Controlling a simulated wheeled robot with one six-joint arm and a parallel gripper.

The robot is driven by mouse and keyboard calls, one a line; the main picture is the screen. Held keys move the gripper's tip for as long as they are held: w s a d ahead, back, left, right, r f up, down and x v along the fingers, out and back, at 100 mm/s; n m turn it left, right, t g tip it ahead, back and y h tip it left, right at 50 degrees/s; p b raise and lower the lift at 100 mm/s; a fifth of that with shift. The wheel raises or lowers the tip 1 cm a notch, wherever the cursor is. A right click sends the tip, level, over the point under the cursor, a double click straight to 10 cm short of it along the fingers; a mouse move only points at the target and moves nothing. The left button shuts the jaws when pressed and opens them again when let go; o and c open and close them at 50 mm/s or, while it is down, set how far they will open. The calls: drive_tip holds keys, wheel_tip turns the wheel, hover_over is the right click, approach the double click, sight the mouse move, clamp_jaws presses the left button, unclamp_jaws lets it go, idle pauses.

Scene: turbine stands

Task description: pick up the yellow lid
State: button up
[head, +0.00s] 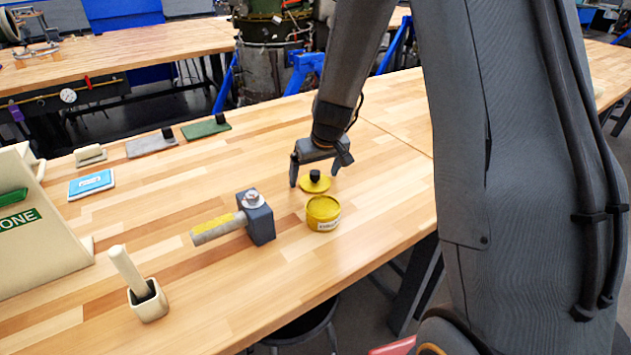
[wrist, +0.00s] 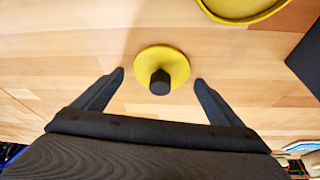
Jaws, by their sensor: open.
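The yellow lid (head: 315,185) is a flat disc with a black knob, lying on the wooden table just behind the yellow pot (head: 323,212). My gripper (head: 322,178) is open above the lid, with its fingers to either side of it in the picture. In the wrist view the lid (wrist: 170,62) lies between and slightly beyond my two fingertips (wrist: 159,77), with its black knob pointing toward the camera. I see no contact between the fingers and the lid. The pot's rim shows at the top right of the wrist view (wrist: 240,18).
A dark block (head: 261,224) with a yellow-banded handle lies left of the pot. A cream cup (head: 150,303) holding a stick stands at the front left. Blue (head: 91,184), grey (head: 152,145) and green (head: 206,128) pads lie farther back. Table right of the pot is clear.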

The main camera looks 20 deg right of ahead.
sight(315, 172)
drive_tip(key=c, duration=1.6)
wheel_tip(315, 172, up, 10)
drive_tip(key=shift+r+b, duration=0.1)
drive_tip(key=shift+b, duration=0.5)
